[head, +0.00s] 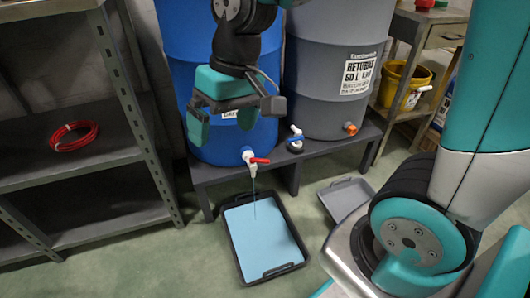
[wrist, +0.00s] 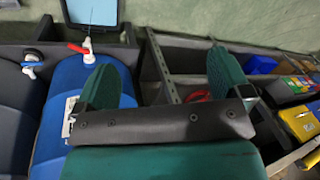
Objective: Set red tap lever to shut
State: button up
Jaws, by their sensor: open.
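The red tap lever (head: 260,160) sits on a white tap (head: 247,154) low on the front of the blue drum (head: 215,141) and points to the right. A thin blue stream runs from the tap down into the dark tray (head: 235,262), which holds light blue liquid. In the wrist view the red lever (wrist: 78,48) is at the upper left, beside the white tap (wrist: 88,56). My gripper (head: 222,122) is open and empty in front of the blue drum, above the tap and apart from it. Its two green fingers (wrist: 165,78) also show in the wrist view.
A grey drum (head: 325,105) with a blue-levered tap (head: 296,133) stands to the right on the same dark bench (head: 330,153). A smaller empty tray (head: 346,197) lies on the floor. A dark shelf (head: 75,170) with a red coil (head: 72,135) stands left.

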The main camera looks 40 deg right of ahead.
jog(key=w+d+f+m+h, duration=0.1)
jog(key=w+d+f+m, duration=0.4)
jog(key=w+d, duration=0.45)
jog(key=m+h, duration=0.2)
jog(key=m, duration=0.4)
send_near(260, 161)
jog(key=shift+g, duration=0.3)
jog(key=f+b, duration=0.5)
jog(key=w+f+b, duration=0.1)
jog(key=f+b, duration=0.1)
jog(key=shift+d+f, duration=0.2)
jog(key=shift+f, duration=0.2)
jog(key=shift+f+b, duration=0.35)
jog(key=shift+f, duration=0.1)
jog(key=c, duration=0.9)
